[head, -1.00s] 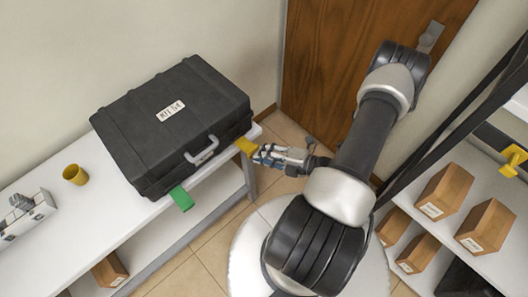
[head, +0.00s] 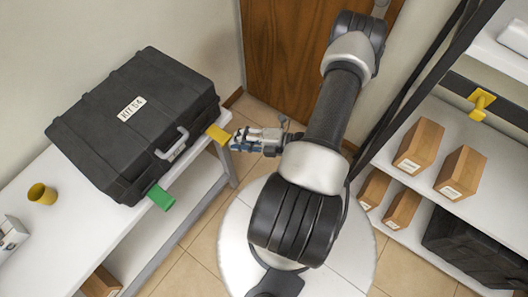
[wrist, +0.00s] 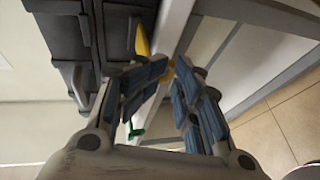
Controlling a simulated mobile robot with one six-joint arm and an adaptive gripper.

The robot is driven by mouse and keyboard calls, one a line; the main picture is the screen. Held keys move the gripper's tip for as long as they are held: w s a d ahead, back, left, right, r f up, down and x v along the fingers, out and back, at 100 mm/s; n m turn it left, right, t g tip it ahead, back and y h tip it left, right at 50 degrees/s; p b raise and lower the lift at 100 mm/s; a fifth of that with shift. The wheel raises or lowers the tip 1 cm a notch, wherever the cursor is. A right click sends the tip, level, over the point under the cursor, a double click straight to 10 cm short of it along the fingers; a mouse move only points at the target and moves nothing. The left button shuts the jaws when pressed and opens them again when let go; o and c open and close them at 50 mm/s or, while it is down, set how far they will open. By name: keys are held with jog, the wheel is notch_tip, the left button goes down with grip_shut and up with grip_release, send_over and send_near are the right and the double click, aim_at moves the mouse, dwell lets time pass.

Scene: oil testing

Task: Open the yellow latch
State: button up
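The black case (head: 140,120) lies closed on the white bench, with a grey handle (head: 172,143) on its front. The yellow latch (head: 218,135) sticks out from the front near its right end; part of it shows in the wrist view (wrist: 142,42). A green latch (head: 160,197) sticks out at the other end. My gripper (head: 236,138) is at the outer end of the yellow latch. In the wrist view its blue-padded fingers (wrist: 172,68) come close together at the tips, with a bit of yellow between them. The left finger hides the latch's middle.
The white bench (head: 75,232) carries a yellow cup (head: 42,194) left of the case. A wooden door (head: 290,60) is behind my arm. Tiled floor lies between bench and shelf.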

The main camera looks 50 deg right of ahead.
jog(key=s+d+f, duration=0.3)
jog(key=f, duration=0.4)
jog(key=s+d+f, duration=0.3)
jog(key=d+f, duration=0.1)
jog(key=f, duration=0.3)
jog(key=shift+s+f+b, duration=0.15)
jog(key=shift+f+b, duration=0.2)
dwell(0.9)
notch_tip(320, 180, up, 10)
dwell(0.7)
dwell(0.5)
